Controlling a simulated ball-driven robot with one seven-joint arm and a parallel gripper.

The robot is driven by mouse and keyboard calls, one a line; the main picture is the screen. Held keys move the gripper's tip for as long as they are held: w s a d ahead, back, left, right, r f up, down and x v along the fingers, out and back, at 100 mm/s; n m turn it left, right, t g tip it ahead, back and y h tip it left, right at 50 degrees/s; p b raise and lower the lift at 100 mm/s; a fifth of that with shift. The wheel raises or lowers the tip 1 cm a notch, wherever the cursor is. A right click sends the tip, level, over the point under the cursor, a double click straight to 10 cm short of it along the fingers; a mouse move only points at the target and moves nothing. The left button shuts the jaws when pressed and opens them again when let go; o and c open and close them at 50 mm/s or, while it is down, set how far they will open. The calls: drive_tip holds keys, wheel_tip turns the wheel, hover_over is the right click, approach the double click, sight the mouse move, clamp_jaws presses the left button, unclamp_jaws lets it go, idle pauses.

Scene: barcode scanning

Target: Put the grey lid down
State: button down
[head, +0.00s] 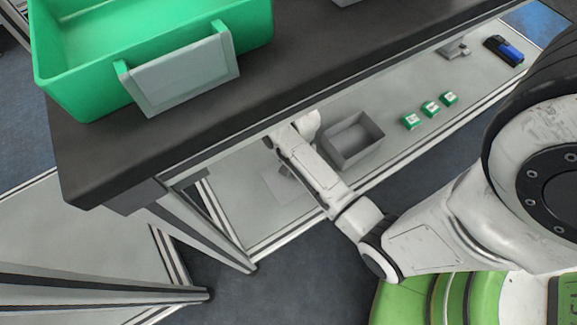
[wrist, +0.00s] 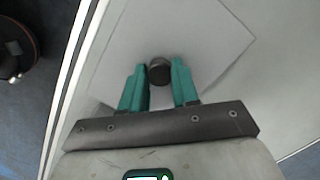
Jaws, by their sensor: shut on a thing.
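The grey lid (wrist: 205,40) is a flat, pale, square plate with a dark round knob (wrist: 159,71) in its middle. My gripper (wrist: 161,80) has green fingers, one on each side of the knob, and is shut on it. In the head view the lid (head: 287,188) shows pale over the lower shelf, left of my arm, partly hidden by it. I cannot tell whether the lid touches the shelf. An open grey box (head: 353,140) stands on the lower shelf, right of my wrist.
Several small green-and-white boxes (head: 431,108) stand right of the grey box. A blue-and-black device (head: 504,50) lies at the shelf's far right. The dark upper tabletop (head: 290,75) overhangs the shelf and carries a green crate (head: 80,95). A shelf post stands at the left.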

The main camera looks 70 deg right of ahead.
drive_tip(key=shift+w+a+f+b, duration=0.15)
drive_tip(key=shift+w+f+b, duration=0.15)
drive_tip(key=shift+w+f, duration=0.3)
drive_tip(key=shift+w+a+f+b, duration=0.1)
drive_tip(key=shift+w+f+b, duration=0.25)
drive_tip(key=shift+f, duration=0.3)
drive_tip(key=shift+w+f+b, duration=0.1)
drive_tip(key=shift+f+b, duration=0.65)
drive_tip(key=shift+f, duration=0.8)
drive_tip(key=c, duration=0.8)
unclamp_jaws()
drive_tip(key=shift+f, duration=0.15)
drive_tip(key=shift+c, duration=0.2)
